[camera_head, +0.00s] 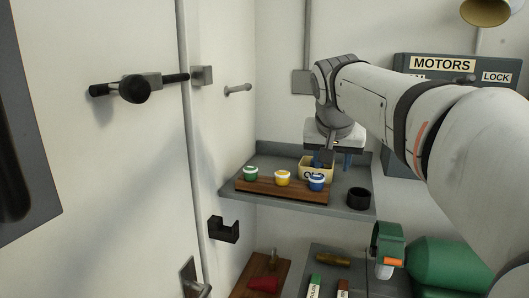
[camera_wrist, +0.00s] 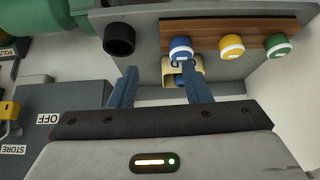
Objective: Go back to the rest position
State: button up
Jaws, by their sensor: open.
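My gripper (camera_head: 332,158) hangs from my arm over the grey shelf (camera_head: 340,208), pointing down. In the wrist view its two blue fingers (camera_wrist: 160,72) are spread apart with nothing held between them. A pale yellow box (camera_head: 307,175) with dark marks on its front sits on the shelf close to the fingers. In the wrist view the right finger partly covers this box (camera_wrist: 198,70). I cannot tell whether finger and box touch.
A wooden rack (camera_head: 262,190) holds green (camera_head: 250,173), yellow (camera_head: 283,178) and blue (camera_head: 317,182) jars. A black cup (camera_head: 358,199) stands right. The MOTORS panel (camera_head: 443,64) is behind my arm. A door handle (camera_head: 135,89) projects at left. Tools lie below.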

jog(key=s+f+n+g+y, duration=0.1)
jog(key=s+f+n+g, duration=0.2)
jog(key=s+f, duration=1.9)
jog(key=shift+d+f+y, duration=0.4)
jog(key=shift+d+f, duration=0.05)
jog(key=shift+f, duration=0.1)
